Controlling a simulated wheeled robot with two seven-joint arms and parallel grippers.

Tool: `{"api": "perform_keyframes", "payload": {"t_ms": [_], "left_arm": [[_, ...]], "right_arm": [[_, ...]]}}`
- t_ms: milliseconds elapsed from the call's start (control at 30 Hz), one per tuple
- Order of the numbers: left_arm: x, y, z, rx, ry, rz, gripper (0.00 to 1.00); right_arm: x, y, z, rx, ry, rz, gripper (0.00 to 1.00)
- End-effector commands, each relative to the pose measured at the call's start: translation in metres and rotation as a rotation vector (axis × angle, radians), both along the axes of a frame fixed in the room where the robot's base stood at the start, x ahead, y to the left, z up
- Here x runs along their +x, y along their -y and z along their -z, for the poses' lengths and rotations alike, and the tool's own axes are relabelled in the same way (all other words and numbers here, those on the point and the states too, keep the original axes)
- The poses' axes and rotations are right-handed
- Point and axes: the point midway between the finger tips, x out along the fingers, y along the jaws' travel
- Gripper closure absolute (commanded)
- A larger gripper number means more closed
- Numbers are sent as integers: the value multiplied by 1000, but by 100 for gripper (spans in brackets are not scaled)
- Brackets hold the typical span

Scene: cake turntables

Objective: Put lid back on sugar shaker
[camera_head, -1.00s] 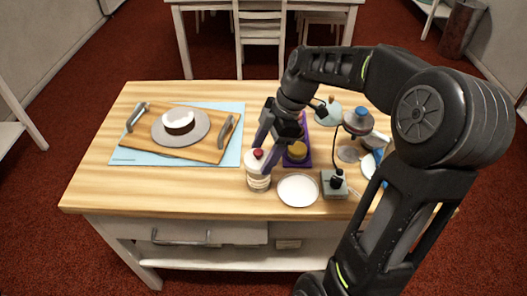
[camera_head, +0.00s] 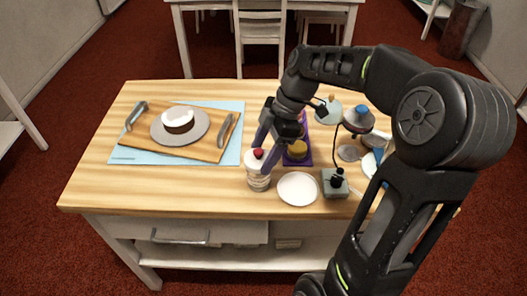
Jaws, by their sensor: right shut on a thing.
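The sugar shaker (camera_head: 259,181) stands upright near the front edge of the table, a pale, clear-looking jar. Its white lid with a red top (camera_head: 258,154) is at the jar's mouth, between the fingers of my right gripper (camera_head: 261,157). The gripper is shut on the lid from above and behind. I cannot tell whether the lid is fully seated on the jar or just above it. My left gripper is not in view.
A white plate (camera_head: 298,189) lies right of the shaker, with a grey-green block (camera_head: 334,184) beside it. A purple tray (camera_head: 302,160) is behind. A wooden board (camera_head: 206,151) with a cake (camera_head: 178,121) is on the left. The front left tabletop is clear.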

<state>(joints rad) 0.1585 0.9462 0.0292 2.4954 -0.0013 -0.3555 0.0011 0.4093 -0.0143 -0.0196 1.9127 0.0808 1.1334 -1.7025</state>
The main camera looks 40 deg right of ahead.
Motion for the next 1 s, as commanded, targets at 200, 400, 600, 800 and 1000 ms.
{"api": "perform_keyframes", "payload": {"t_ms": [200,400,600,800,1000], "left_arm": [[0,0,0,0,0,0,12],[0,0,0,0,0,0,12],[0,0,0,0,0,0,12],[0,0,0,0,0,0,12],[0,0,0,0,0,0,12]], "right_arm": [[0,0,0,0,0,0,72],[0,0,0,0,1,0,28],[0,0,0,0,0,0,11],[0,0,0,0,0,0,9],[0,0,0,0,0,0,0]]}}
